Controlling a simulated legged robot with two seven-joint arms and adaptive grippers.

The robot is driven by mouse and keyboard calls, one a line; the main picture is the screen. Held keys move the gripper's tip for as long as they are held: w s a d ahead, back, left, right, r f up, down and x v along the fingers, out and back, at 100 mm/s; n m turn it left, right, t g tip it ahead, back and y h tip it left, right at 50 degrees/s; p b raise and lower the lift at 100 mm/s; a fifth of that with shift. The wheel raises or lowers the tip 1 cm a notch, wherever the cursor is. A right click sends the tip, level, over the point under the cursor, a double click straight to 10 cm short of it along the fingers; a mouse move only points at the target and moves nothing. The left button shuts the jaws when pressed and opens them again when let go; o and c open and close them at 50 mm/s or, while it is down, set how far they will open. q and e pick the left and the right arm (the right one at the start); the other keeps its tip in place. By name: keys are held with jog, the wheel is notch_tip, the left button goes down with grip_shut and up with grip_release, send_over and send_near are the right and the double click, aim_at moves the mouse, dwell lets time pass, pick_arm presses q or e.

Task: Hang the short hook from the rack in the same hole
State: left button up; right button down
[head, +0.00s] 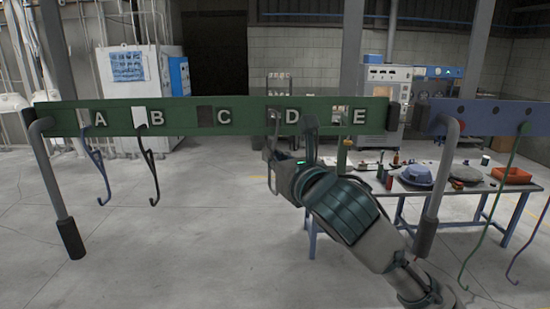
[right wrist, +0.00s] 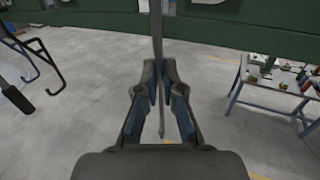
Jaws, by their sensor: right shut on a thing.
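The green rack (head: 180,117) runs across the head view, with square holes beside the letters A to E. My right gripper (head: 271,150) is just below the rack by letter D. In the right wrist view, my right gripper (right wrist: 158,85) is shut on a thin grey hook (right wrist: 157,30), held roughly upright. Its shaft passes in front of the green rack, and its top is out of that view. I cannot tell whether it sits in the D hole. A blue hook (head: 97,165) hangs at A and a black hook (head: 149,165) at B. My left gripper is not in view.
A table (head: 480,188) with tools and an orange tray (head: 511,175) is behind. Hole C (head: 205,115) has nothing hanging; the floor below is clear.

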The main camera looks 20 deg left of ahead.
jog(key=shift+f+b, duration=0.5)
jog(key=shift+f, duration=0.8)
dwell(0.4)
jog(key=c, duration=1.2)
grip_release()
